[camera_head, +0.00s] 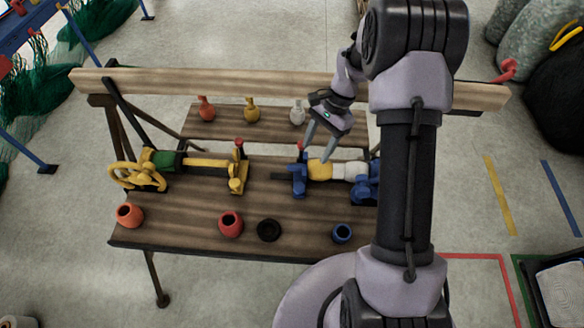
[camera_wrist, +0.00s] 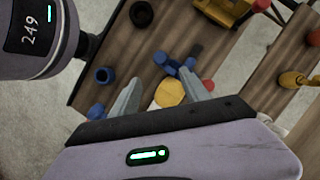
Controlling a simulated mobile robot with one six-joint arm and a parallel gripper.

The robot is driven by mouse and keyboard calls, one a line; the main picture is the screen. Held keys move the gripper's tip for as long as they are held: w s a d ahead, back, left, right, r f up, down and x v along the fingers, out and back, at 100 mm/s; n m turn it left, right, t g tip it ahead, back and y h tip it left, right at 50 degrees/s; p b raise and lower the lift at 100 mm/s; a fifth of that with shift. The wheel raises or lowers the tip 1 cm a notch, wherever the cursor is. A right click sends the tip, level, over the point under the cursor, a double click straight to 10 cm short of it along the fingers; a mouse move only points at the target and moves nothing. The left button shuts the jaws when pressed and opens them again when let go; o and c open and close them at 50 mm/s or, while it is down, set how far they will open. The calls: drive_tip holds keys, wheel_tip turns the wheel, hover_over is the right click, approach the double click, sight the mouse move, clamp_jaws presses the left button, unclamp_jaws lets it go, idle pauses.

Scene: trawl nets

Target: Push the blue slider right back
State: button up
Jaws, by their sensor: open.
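The blue slider (camera_head: 299,182) stands upright on the bench, with a red knob on top, at the left end of a yellow and white cylinder (camera_head: 325,171). A blue mount (camera_head: 364,190) stands at that cylinder's right end, partly hidden by my arm. My gripper (camera_head: 316,151) is open and empty, pointing down, above and just right of the blue slider, over the yellow part. In the wrist view, blue parts (camera_wrist: 176,66) and the round yellow end (camera_wrist: 170,93) show between and beyond my fingers (camera_wrist: 164,80). I cannot tell whether the fingers touch anything.
A yellow slider (camera_head: 238,178) and a yellow handwheel (camera_head: 130,176) stand left on the bench. Vases (camera_head: 252,110) stand behind. A wooden beam (camera_head: 220,84) spans the back.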

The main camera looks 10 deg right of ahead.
sight(299, 186)
drive_tip(key=b+x, duration=0.3)
drive_tip(key=x, duration=1.2)
drive_tip(key=shift+r, duration=0.1)
clamp_jaws()
idle(0.5)
